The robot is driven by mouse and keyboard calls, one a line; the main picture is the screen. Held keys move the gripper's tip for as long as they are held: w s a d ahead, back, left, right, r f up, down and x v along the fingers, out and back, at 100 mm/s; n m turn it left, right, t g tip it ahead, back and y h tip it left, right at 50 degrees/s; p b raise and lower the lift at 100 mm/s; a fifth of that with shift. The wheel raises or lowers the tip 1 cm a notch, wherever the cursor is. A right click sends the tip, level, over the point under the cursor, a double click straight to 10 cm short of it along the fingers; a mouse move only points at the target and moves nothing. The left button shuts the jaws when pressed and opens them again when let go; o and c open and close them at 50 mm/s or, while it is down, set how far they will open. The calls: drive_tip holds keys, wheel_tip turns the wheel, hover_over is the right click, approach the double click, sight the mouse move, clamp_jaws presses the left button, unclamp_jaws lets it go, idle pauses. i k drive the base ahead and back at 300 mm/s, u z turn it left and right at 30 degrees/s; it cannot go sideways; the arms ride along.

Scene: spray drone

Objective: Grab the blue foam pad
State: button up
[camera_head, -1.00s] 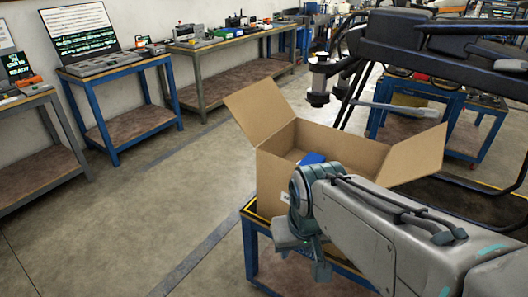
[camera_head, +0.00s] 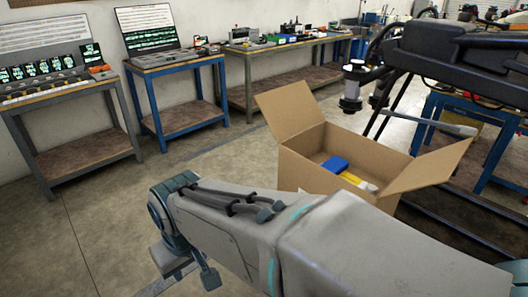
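A blue foam pad (camera_head: 335,164) lies inside an open cardboard box (camera_head: 300,165), toward its back left. A yellow and white item (camera_head: 357,181) lies beside it, to the right and nearer to me. My arm reaches across the lower part of the view, in front of the box. My gripper (camera_head: 187,272) hangs at the arm's far end, left of the box and outside it, over the floor. It is seen from behind and partly hidden by the wrist, so its finger opening is unclear. No held object shows.
The box's flaps stand spread out. A dark drone frame (camera_head: 440,60) with a pale rod (camera_head: 432,123) is behind and right of the box. Workbenches with equipment (camera_head: 170,60) line the back wall. The floor (camera_head: 95,215) at left is clear.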

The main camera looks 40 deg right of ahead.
sight(337, 165)
drive_tip(key=k, duration=0.95)
drive_tip(key=z, duration=1.45)
drive_tip(key=i, duration=0.5)
drive_tip(key=k, duration=1.3)
drive_tip(key=u, duration=0.6)
drive_tip(key=i, duration=0.75)
drive_tip(key=u, duration=0.45)
drive_tip(key=i, duration=0.9)
drive_tip(key=z, duration=0.95)
drive_tip(key=i, duration=0.7)
drive_tip(key=z, duration=0.8)
